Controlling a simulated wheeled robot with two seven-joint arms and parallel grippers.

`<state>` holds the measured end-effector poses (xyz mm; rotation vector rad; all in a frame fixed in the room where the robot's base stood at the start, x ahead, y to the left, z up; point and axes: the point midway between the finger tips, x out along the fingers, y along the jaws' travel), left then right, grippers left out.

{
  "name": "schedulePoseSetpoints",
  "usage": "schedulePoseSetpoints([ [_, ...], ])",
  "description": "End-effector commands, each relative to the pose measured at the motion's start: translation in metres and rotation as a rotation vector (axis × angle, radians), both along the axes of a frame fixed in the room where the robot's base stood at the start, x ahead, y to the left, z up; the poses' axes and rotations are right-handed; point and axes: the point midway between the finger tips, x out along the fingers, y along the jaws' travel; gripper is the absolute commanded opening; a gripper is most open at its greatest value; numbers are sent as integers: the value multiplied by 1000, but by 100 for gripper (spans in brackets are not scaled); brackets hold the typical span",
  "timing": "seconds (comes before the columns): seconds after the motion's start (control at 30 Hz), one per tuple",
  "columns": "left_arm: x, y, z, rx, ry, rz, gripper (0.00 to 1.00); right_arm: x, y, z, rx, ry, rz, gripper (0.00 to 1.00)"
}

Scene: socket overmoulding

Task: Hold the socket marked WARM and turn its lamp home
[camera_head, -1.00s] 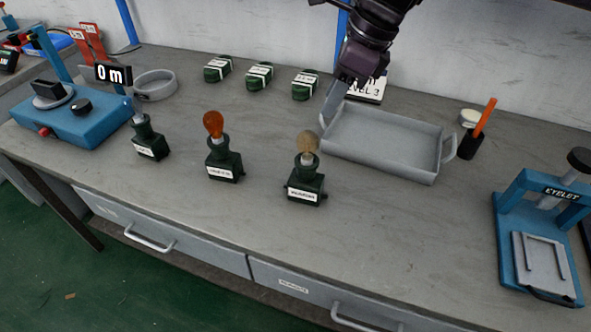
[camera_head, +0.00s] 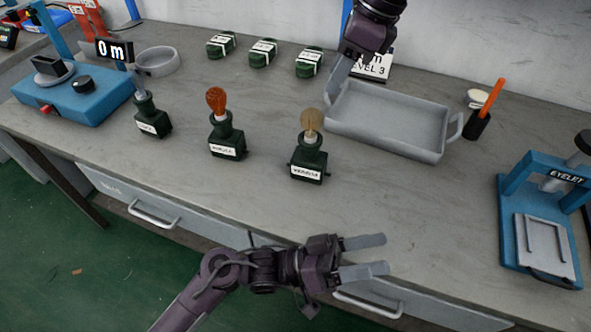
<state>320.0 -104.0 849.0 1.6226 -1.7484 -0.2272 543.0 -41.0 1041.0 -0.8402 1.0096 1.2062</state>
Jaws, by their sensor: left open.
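Three dark green sockets with white labels stand upright on the bench. The left socket (camera_head: 152,122) has a thin greyish top, the middle socket (camera_head: 228,142) an orange lamp (camera_head: 216,99), and the right socket (camera_head: 308,163) a pale yellowish lamp (camera_head: 312,122). The labels are too small to read surely, so I cannot tell which says WARM. My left gripper (camera_head: 376,256) is open and empty by the bench's front edge, below and right of the right socket. My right gripper (camera_head: 331,90) points down at the tray's left end; its finger opening is not clear.
A grey tray (camera_head: 398,149) lies right of the sockets. Several green labelled blocks (camera_head: 263,53) stand at the back. A blue device (camera_head: 75,97) is at left, a blue eyelet press (camera_head: 507,225) at right, and a dark cup (camera_head: 477,125) behind. The bench between tray and front edge is clear.

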Motion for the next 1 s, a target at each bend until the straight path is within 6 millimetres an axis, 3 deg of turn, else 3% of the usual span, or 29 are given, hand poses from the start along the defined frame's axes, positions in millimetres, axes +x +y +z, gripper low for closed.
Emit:
schedulePoseSetpoints([
  [0.03,22,4,21,14,-5,85,72,0,0,0,0,0,0,36],
  [0.07,35,8,26,43,8,149,72,0,0,0,0,0,0,36],
  [0.27,103,53,30,217,152,534,72,0,0,0,0,0,0,36],
  [0.4,138,104,32,331,200,819,72,0,0,0,0,0,0,36],
  [0.5,151,118,29,426,81,932,72,0,0,0,0,0,0,36],
  [0.7,166,126,26,592,-176,1056,72,0,0,0,0,0,0,36],
  [1.0,176,130,24,722,-358,1124,72,0,0,0,0,0,0,36],
])
